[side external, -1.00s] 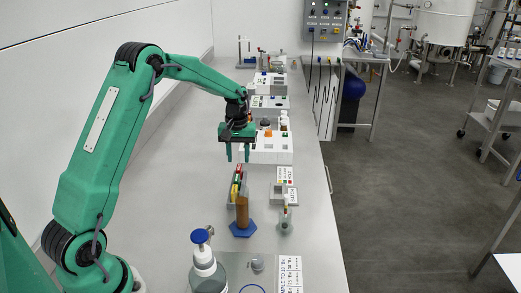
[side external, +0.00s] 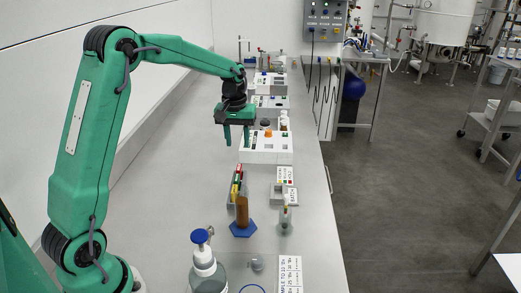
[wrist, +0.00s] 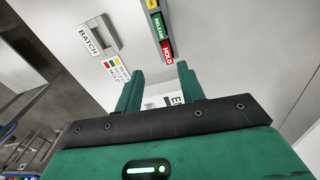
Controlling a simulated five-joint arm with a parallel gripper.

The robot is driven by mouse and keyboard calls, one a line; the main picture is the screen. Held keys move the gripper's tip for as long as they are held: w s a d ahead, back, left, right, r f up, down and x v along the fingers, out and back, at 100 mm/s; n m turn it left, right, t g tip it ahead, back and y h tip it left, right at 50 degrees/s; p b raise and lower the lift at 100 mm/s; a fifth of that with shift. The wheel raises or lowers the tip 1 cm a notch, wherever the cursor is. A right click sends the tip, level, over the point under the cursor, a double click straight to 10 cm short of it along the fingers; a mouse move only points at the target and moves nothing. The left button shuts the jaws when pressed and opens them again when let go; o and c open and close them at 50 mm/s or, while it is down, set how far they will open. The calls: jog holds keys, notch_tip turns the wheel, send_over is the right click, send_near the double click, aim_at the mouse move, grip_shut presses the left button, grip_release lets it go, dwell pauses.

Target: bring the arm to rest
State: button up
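My gripper (side external: 236,136) is a green parallel gripper with two fingers pointing down. It hangs in the air above the bench, in front of a white instrument box with an orange knob (side external: 268,150). In the wrist view the two fingers of my gripper (wrist: 157,88) stand apart with nothing between them. My green arm reaches over from the left side of the bench.
Below my gripper are a rack with coloured labels (side external: 238,184), a brown cylinder on a blue hexagonal base (side external: 243,229) and a BATCH sign (side external: 290,196). A blue-topped pump bottle (side external: 208,268) stands nearer. The bench's left strip (side external: 165,200) is clear.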

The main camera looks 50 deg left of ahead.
jog(key=s+d+r+m+t, duration=0.25)
jog(key=s+d+r, duration=0.3)
jog(key=s, duration=0.35)
jog(key=s+d+r+m+t, duration=0.1)
jog(key=s+d+r+m, duration=0.2)
jog(key=s+d+r, duration=0.35)
jog(key=s+d+f+m+t, duration=0.1)
jog(key=s+d+f+m, duration=0.1)
jog(key=s, duration=0.8)
jog(key=shift+d+f, duration=0.35)
jog(key=shift+f, duration=0.15)
